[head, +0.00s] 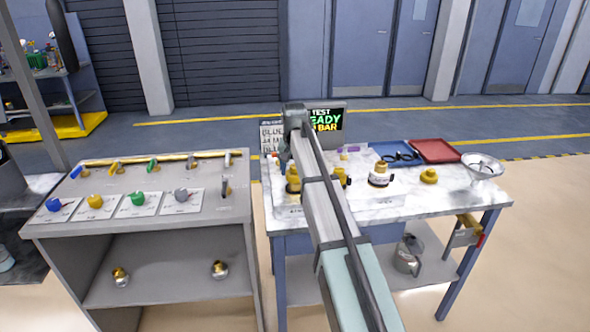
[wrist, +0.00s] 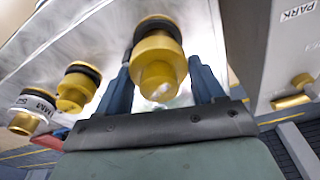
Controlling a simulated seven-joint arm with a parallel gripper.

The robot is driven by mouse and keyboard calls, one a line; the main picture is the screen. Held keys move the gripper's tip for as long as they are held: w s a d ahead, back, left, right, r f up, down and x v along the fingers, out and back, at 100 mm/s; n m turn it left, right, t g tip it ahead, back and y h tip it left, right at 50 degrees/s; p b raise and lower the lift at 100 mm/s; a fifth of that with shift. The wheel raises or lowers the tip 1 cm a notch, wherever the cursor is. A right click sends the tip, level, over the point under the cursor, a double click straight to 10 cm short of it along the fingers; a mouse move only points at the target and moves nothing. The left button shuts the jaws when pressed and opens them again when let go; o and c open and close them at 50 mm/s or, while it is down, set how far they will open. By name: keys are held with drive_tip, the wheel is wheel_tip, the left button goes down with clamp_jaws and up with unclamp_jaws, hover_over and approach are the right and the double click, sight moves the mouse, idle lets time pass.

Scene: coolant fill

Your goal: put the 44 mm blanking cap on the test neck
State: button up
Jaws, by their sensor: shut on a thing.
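My gripper (wrist: 160,72) is shut on a yellow stepped cap (wrist: 158,62) with a dark ring, one blue finger on each side. In the head view the yellow piece (head: 293,182) is below the end of my arm, near the left end of the marble-topped bench. I cannot read its size or tell whether it touches anything beneath. A second yellow piece with a dark ring (wrist: 77,90) stands beside it. A third yellow piece (wrist: 25,122) has a white label; in the head view it sits on a white-banded body (head: 379,178). I cannot tell which part is the test neck.
A yellow piece (head: 428,176), a metal bowl (head: 482,167), a blue tray (head: 383,147) and a red tray (head: 435,150) are farther right. A grey valve cabinet (head: 120,235) is at left. Clear marble (head: 400,204) lies in front.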

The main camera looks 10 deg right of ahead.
drive_tip(key=shift+f, duration=1)
drive_tip(key=shift+r, duration=0.2)
idle(0.4)
drive_tip(key=shift+r, duration=0.45)
drive_tip(key=shift+f, duration=0.6)
idle(1.3)
drive_tip(key=o, duration=1)
drive_tip(key=shift+o, duration=0.5)
drive_tip(key=shift+d+f, duration=0.1)
drive_tip(key=shift+s, duration=0.1)
